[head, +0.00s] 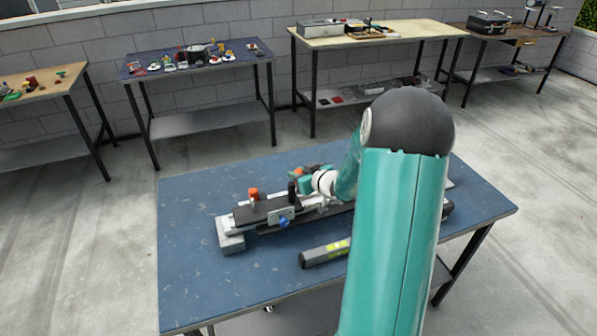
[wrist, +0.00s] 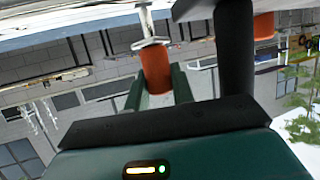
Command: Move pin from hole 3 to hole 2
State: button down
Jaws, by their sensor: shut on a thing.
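In the wrist view my gripper (wrist: 159,84) is shut on the orange handle of a pin (wrist: 154,65), one green finger on each side. A metal collar and thin shaft run from the handle toward the pale surface at the picture's top. I cannot tell whether the tip sits in a hole. A second orange piece (wrist: 263,26) stands beyond a black post. In the head view my gripper (head: 304,184) is low over the dark fixture (head: 262,211), right of another orange-topped pin (head: 253,193). My arm hides the fixture's right part. Hole numbers are not readable.
The fixture rests on grey blocks on a blue table (head: 200,280). A black post (head: 291,191) stands close to my gripper. A grey cylinder with a yellow label (head: 325,253) lies in front. The table's left side is clear. Other workbenches stand behind.

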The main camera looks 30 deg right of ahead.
jog(key=shift+a+f, duration=0.2)
jog(key=shift+f, duration=0.55)
jog(key=shift+a+f, duration=0.2)
jog(key=shift+f, duration=0.5)
jog(key=shift+w+f, duration=0.6)
jog(key=shift+s+r, duration=0.3)
jog(key=shift+r, duration=0.1)
jog(key=c, duration=1.3)
grip_release()
jog(key=shift+s+r, duration=0.25)
jog(key=shift+c, duration=0.2)
jog(key=shift+o, duration=1.3)
jog(key=shift+s+a+r, duration=0.15)
jog(key=shift+s+a, duration=0.05)
jog(key=shift+a, duration=0.1)
jog(key=shift+d, duration=0.3)
